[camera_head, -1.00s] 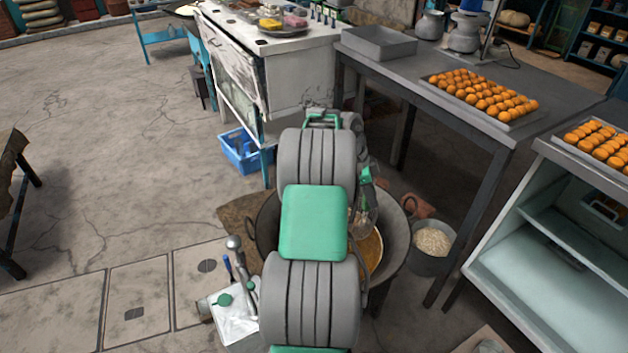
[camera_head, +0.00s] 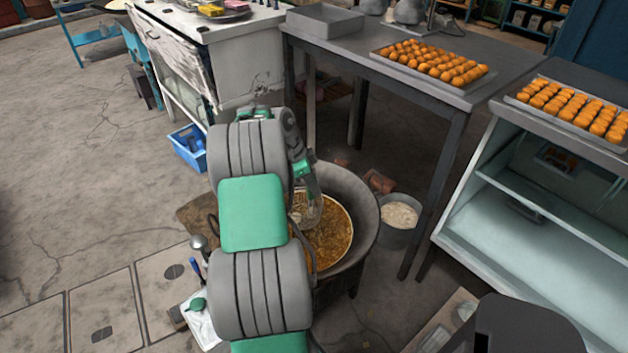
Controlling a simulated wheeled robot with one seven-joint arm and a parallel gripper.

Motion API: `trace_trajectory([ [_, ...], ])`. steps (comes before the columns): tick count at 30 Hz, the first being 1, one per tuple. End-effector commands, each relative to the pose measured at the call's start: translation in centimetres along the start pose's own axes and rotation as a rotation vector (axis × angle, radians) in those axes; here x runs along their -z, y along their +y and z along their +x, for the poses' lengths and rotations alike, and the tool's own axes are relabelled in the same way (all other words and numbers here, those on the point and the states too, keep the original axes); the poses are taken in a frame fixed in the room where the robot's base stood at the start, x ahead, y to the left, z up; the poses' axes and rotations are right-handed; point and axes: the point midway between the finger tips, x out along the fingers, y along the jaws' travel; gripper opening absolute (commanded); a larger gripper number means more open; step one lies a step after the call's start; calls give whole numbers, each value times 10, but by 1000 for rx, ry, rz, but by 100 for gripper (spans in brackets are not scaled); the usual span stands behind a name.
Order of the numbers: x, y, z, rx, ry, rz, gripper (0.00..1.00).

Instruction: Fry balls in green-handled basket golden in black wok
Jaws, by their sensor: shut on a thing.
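The black wok (camera_head: 365,198) stands low on the floor in the middle, with golden-brown bubbling oil (camera_head: 333,245) in it. My arm covers its left side. A wire basket (camera_head: 305,208) shows partly at the oil's left edge, below the end of my arm. My gripper (camera_head: 312,190) is shut on the basket's handle, over the wok's left part. The fingertips and most of the basket are hidden or too small to make out. I cannot tell which balls are in the basket or how deep it sits.
Trays of orange balls lie on the grey table (camera_head: 375,67) and the glass case (camera_head: 500,200) at right. A bucket of pale grains (camera_head: 400,218) stands right of the wok. A blue crate (camera_head: 188,147) and open floor are at left.

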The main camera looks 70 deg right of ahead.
Motion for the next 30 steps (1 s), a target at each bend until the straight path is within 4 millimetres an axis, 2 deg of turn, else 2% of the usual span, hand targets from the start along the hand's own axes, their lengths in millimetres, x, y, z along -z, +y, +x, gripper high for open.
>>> trace_trajectory([
  [1, -4, 0, 12, 2, 0, 2, 0],
  [30, -53, 1, 134, 1, 1, 4, 0],
])
